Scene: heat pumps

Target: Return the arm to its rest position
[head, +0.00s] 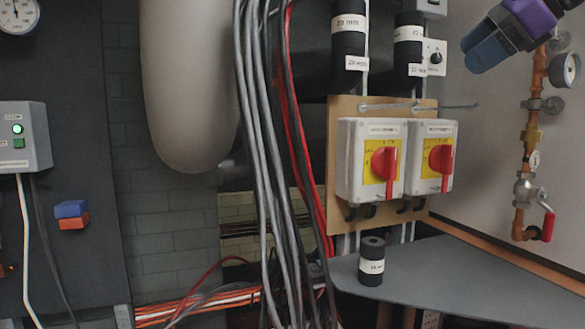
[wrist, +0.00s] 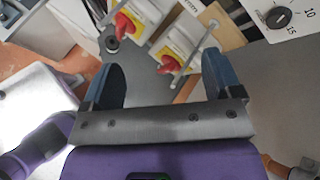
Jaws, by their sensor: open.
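My gripper (head: 487,56) is at the upper right of the head view, with blue fingers and a purple body, raised in front of the pale wall panel. In the wrist view my gripper (wrist: 163,60) has its two blue fingers spread wide apart with nothing between them. Beyond the fingers, the wrist view shows the red and yellow rotary switches (wrist: 171,56) and a grey surface. My gripper appears apart from everything around it. Most of my arm is outside the head view.
Two white switch boxes (head: 370,165) hang on a wooden board. A black labelled cylinder (head: 372,262) stands on the grey shelf (head: 455,275). A copper pipe (head: 537,90) with gauges and a red-handled valve runs at the right. Hanging cables (head: 262,150) cross the middle.

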